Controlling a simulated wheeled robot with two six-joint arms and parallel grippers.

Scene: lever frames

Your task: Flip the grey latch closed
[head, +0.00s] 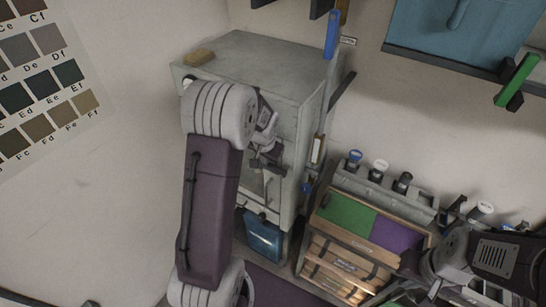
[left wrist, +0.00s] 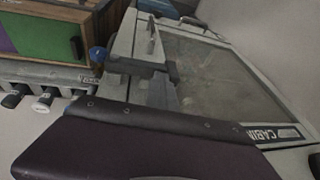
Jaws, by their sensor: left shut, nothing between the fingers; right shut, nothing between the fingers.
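The grey cabinet (head: 290,80) stands at the middle back in the head view. Its windowed door also shows in the left wrist view (left wrist: 215,75), beside a part-hidden "CABIN" label (left wrist: 273,133). A small grey upright piece (left wrist: 151,38) on the door frame may be the latch; I cannot tell for sure, nor how it is set. My left gripper (head: 262,160) is in front of the cabinet door, shut and empty, with my arm covering much of the door. I cannot tell whether it touches anything. My right gripper (head: 408,268) is shut and empty at the lower right, apart from the cabinet.
A wooden drawer unit (head: 340,255) with a green panel (head: 347,214) and a purple panel (head: 398,236) stands right of the cabinet. Behind it is a grey rack (head: 385,192) with several knobs. A blue lever (head: 332,35) rises by the cabinet's right edge. A tan block (head: 199,57) lies on the cabinet top.

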